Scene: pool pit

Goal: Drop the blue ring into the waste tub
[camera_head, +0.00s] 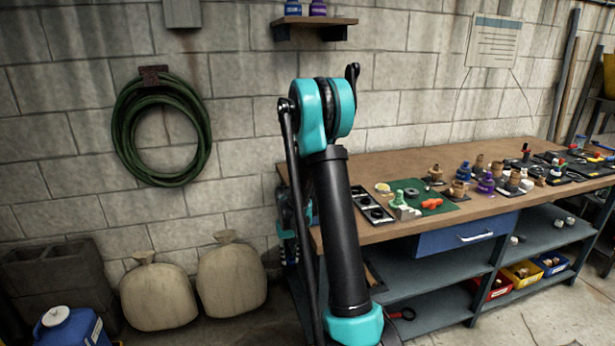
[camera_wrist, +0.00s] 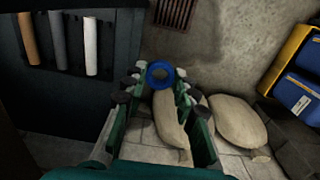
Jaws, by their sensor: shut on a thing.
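The blue ring (camera_wrist: 150,76) shows in the wrist view, held between the fingertips of my gripper (camera_wrist: 160,86). I cannot pick out the waste tub for certain in either view.
The workbench (camera_head: 450,218) with many fittings stands at the right. Two pale sacks (camera_head: 232,280) lean on the wall, also in the wrist view (camera_wrist: 236,125). A blue container (camera_head: 70,328) stands lower left. Yellow-and-blue containers (camera_wrist: 296,92) are at the right of the wrist view.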

